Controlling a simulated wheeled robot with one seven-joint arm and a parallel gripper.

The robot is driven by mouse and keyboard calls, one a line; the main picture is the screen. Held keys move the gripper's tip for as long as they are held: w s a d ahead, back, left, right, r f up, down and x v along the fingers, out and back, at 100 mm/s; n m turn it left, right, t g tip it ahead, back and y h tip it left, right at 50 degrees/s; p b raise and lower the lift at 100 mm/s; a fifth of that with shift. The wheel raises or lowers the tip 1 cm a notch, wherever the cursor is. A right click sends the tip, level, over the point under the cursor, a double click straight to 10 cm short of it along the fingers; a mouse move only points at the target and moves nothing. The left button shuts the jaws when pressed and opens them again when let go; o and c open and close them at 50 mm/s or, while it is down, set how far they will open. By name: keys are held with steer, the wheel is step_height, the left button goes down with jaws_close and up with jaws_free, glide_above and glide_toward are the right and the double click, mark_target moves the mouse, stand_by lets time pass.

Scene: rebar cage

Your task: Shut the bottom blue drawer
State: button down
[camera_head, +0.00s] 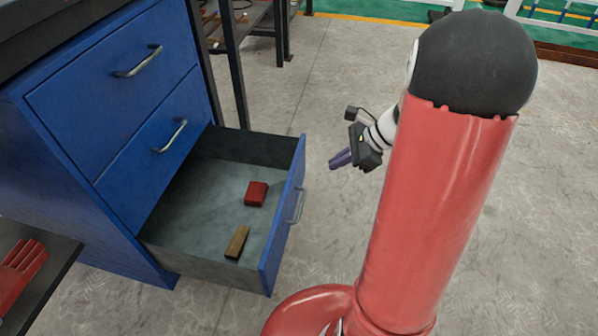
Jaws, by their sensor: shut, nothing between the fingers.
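The bottom blue drawer (283,222) is pulled well out of the blue cabinet (70,130). Its front panel faces right and carries a metal handle (294,206). Inside lie a red block (256,194) and a brown block (237,242). My gripper (336,162) is shut and empty. In the picture it is to the right of the drawer front, near the panel's upper end, with its fingers pointing left toward the drawer. A gap shows between the fingers and the panel. My arm hides the floor behind it.
The two drawers above, with handles (138,62) and (170,136), are shut. A dark metal table (232,50) stands behind the cabinet. A dark surface (45,280) with a red item (20,268) is at lower left. The concrete floor (345,70) right of the drawer is clear.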

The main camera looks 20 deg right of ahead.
steer(key=w+d+f+m+t, duration=0.1)
steer(key=w+d+f+m, duration=0.1)
steer(key=d+f+m, duration=0.15)
steer(key=b, duration=0.3)
glide_toward(293, 181)
step_height(293, 181, down, 3)
steer(key=shift+w+a+f+n, duration=0.2)
steer(key=shift+w+a, duration=0.15)
steer(key=shift+a, duration=0.25)
steer(key=shift+w+a+f+n, duration=0.1)
steer(key=shift+w+a+f, duration=0.15)
steer(key=shift+a, duration=0.4)
steer(key=shift+w+a, duration=0.35)
steer(key=shift+a, duration=0.15)
steer(key=w+a+p, duration=0.2)
steer(key=w+a, duration=0.5)
steer(key=a, duration=0.5)
steer(key=w+a+p, duration=0.2)
steer(key=w+a, duration=0.5)
steer(key=a, duration=0.6)
steer(key=shift+w, duration=0.2)
steer(key=shift+d, duration=0.1)
